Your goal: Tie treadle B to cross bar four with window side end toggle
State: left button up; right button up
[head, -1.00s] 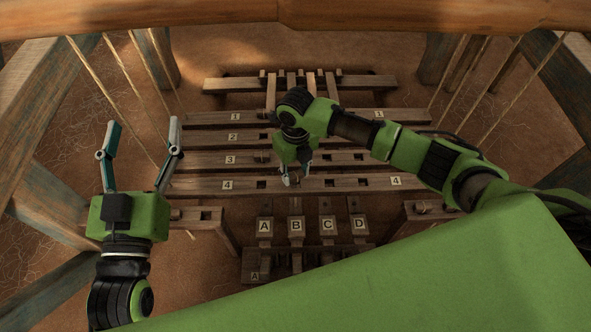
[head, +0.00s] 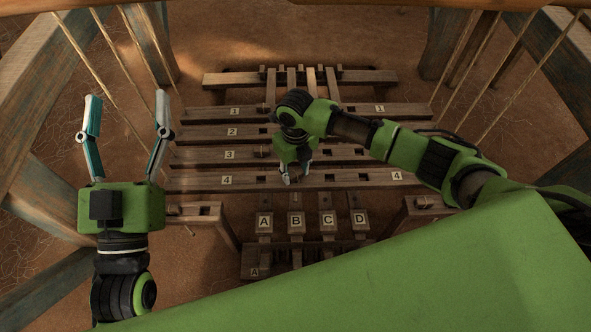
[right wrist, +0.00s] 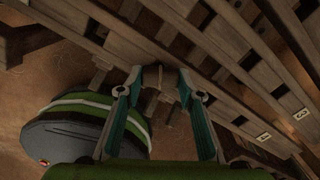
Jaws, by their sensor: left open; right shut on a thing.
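Cross bar four (head: 210,183), labelled 4 at both ends, lies across the pit with several square holes. Treadle B (head: 295,222) is the second of the lettered treadles below it. My right gripper (head: 293,181) points down at the middle of cross bar four, covering part of it. In the right wrist view it is shut on a small light-brown toggle (right wrist: 159,82), seen between its fingertips. Whether the toggle touches the bar, and any cord on it, I cannot tell. My left gripper (head: 127,97) is open and empty, at the left, clear of the bars.
Cross bars three (head: 205,156), two (head: 205,133) and one (head: 205,112) lie behind. Treadles A (head: 264,222), C (head: 327,222) and D (head: 360,220) flank B. Cords (head: 90,60) hang at both sides. Low side stands (head: 195,211) stand at left and right.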

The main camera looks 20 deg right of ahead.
aim_at(295, 174)
dwell(0.4)
jog(key=o, duration=1)
notch_tip(295, 174, up, 12)
